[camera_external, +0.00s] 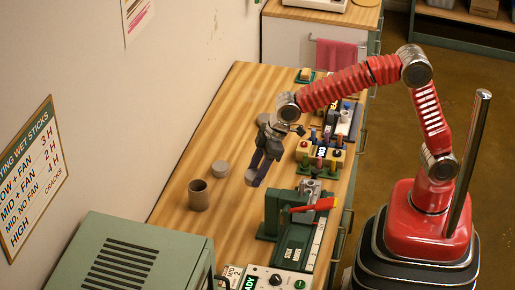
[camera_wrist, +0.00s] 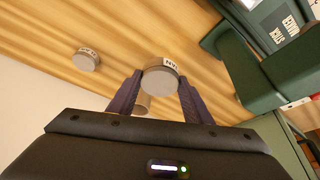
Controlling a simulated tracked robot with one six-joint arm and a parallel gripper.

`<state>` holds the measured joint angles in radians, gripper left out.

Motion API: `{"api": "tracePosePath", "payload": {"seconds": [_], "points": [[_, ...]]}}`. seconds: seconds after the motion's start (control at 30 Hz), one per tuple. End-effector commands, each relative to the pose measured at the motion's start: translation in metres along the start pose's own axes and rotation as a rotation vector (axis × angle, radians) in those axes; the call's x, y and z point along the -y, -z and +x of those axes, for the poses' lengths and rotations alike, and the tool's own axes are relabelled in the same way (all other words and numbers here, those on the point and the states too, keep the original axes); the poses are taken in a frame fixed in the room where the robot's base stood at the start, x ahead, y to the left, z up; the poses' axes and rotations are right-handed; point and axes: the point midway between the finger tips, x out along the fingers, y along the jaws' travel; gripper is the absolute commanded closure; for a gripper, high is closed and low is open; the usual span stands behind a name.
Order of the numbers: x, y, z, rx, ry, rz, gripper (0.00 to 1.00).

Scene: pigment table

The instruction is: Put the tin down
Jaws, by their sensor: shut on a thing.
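My gripper (camera_external: 256,172) is over the wooden table, pointing down, with its dark fingers shut on a small grey tin (camera_external: 250,178). In the wrist view the held tin (camera_wrist: 160,82) sits between the two fingertips (camera_wrist: 160,76), with a white label on its side; the lettering is too small to read surely. The tin seems a little above the table, but I cannot tell the exact gap. A second grey tin (camera_external: 220,169) stands on the table to the left; it also shows in the wrist view (camera_wrist: 87,60), apart from my gripper.
A brown cup (camera_external: 198,195) stands on the table at the left. A green machine with a red handle (camera_external: 312,206) stands close to the right. A green vented box (camera_external: 135,255) is in front. Bare wood lies around the tins.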

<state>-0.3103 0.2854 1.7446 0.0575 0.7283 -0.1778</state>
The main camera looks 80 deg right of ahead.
Motion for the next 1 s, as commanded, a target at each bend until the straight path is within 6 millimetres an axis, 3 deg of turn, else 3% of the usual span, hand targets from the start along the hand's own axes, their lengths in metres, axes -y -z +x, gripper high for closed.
{"api": "tracePosePath", "payload": {"seconds": [0.1, 0.57, 1.0], "points": [[0.0, -0.012, 0.011, 0.006, -0.007, 0.037, 0.82], [-0.001, -0.008, 0.013, -0.007, -0.009, 0.06, 0.82], [0.0, -0.029, 0.066, -0.006, -0.009, 0.059, 0.82]]}}
